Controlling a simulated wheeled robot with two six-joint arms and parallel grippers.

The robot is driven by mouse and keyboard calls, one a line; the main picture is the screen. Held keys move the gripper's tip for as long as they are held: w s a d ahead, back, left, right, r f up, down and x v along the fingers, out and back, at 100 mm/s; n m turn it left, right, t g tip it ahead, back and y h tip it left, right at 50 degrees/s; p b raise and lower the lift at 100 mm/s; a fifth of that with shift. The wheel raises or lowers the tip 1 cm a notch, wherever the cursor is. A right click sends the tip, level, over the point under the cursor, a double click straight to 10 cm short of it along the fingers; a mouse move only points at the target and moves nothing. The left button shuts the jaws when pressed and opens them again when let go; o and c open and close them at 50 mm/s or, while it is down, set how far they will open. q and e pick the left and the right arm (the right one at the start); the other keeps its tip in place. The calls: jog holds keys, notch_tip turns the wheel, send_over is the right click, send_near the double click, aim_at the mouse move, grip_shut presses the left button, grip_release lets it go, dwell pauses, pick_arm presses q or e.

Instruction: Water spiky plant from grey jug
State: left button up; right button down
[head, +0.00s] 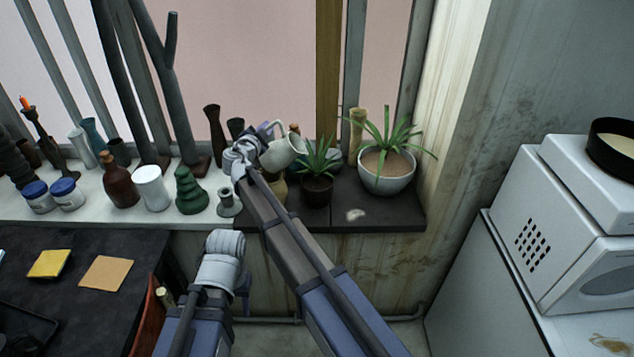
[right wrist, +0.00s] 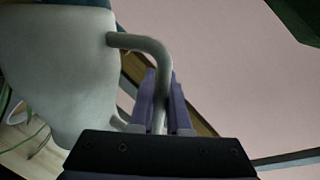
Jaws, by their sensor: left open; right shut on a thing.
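The grey jug (head: 284,153) is held above the sill, tilted with its mouth toward the right. My right gripper (head: 268,131) is shut on its handle. In the right wrist view, the jug's pale body (right wrist: 58,75) fills the left side, and its handle passes between the fingers (right wrist: 163,95) of my right gripper. A spiky plant (head: 318,162) in a small dark pot stands just right of the jug. A larger spiky plant (head: 387,150) in a white bowl-shaped pot stands farther right. My left gripper (head: 243,284) is low in front of the sill, open and empty. No water is visible.
Several vases and jars crowd the sill to the left, including a green ribbed vase (head: 191,192) and a white jar (head: 152,188). A dark desk (head: 60,255) is at lower left. A white microwave (head: 560,235) is at right.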

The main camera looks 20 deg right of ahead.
jog(key=shift+f+n+b, duration=0.2)
jog(key=shift+n+b, duration=0.2)
jog(key=shift+b, duration=0.05)
jog(key=shift+a+f+n+b, duration=0.15)
jog(key=shift+f+n+b, duration=0.15)
jog(key=shift+f+b, duration=0.15)
jog(key=shift+r, duration=0.1)
dwell(1.2)
